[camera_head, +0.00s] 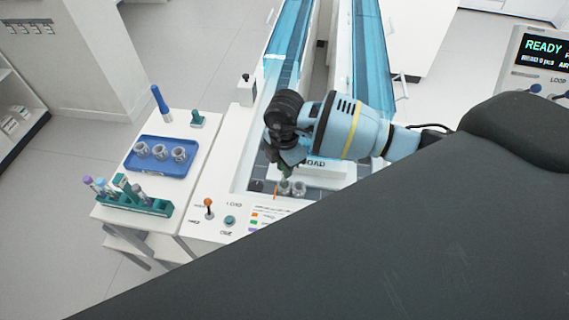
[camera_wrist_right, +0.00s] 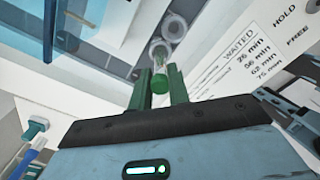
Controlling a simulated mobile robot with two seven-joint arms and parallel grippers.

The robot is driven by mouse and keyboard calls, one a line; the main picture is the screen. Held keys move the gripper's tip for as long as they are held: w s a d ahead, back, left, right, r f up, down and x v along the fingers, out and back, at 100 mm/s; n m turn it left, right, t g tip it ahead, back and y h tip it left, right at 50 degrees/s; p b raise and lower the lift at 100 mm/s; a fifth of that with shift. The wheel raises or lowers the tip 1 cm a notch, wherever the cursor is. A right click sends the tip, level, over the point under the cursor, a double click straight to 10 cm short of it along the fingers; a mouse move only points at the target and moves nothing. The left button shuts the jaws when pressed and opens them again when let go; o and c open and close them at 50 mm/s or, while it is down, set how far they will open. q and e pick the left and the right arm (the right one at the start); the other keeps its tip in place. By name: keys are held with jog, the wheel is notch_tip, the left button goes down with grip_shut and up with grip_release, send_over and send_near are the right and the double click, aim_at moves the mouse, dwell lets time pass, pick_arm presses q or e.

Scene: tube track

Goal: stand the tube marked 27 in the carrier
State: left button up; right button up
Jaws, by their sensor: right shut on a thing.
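My right gripper (camera_head: 284,166) is over the loading end of the track. In the right wrist view the gripper (camera_wrist_right: 160,90) has its two green fingers shut on a tube with a green cap (camera_wrist_right: 160,82). The tube's clear lower part points at a grey round carrier (camera_wrist_right: 159,47); I cannot tell whether its tip is inside. No number on the tube is readable. A second grey carrier (camera_wrist_right: 175,26) is beside the first. In the head view a grey carrier (camera_head: 299,188) shows just below the gripper. My left gripper is not in view.
A blue tray (camera_head: 148,167) with three grey carriers lies on the side table. A teal rack (camera_head: 152,207) with several tubes stands in front of it. A blue-capped stick (camera_head: 160,103) stands behind. An orange-topped lever (camera_head: 209,203) rises from the panel left of the gripper.

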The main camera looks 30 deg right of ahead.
jog(key=o, duration=0.8)
notch_tip(320, 180, up, 8)
jog(key=shift+f+p, duration=0.1)
jog(key=shift+p, duration=0.25)
jog(key=shift+a, duration=0.1)
dwell(0.6)
